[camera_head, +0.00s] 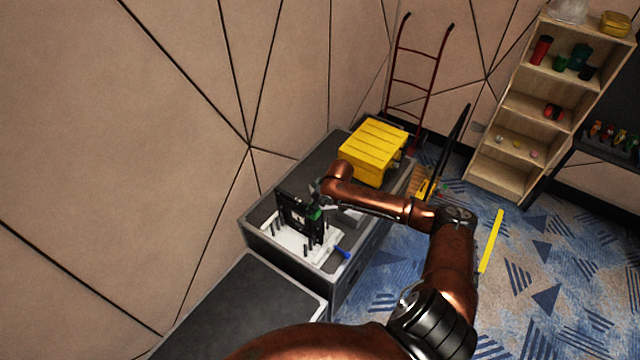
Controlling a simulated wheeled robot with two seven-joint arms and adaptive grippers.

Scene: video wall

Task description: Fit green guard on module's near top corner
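The black module (297,215) stands upright on a white base (289,240) on the grey cabinet. The green guard (316,214) shows at the module's near top corner, right below my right gripper. My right gripper (318,201) reaches in from the right, pointing down over that corner. Its fingertips are small and dark here, so whether they are closed on the guard or only touch it cannot be told. Whether the guard is seated on the corner is also unclear. My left gripper is out of view.
A yellow toolbox (370,151) stands behind my forearm on the cabinet (262,213). A blue-handled tool (342,252) lies at the base's right end. A lower dark cabinet (240,308) is in front with a bare top.

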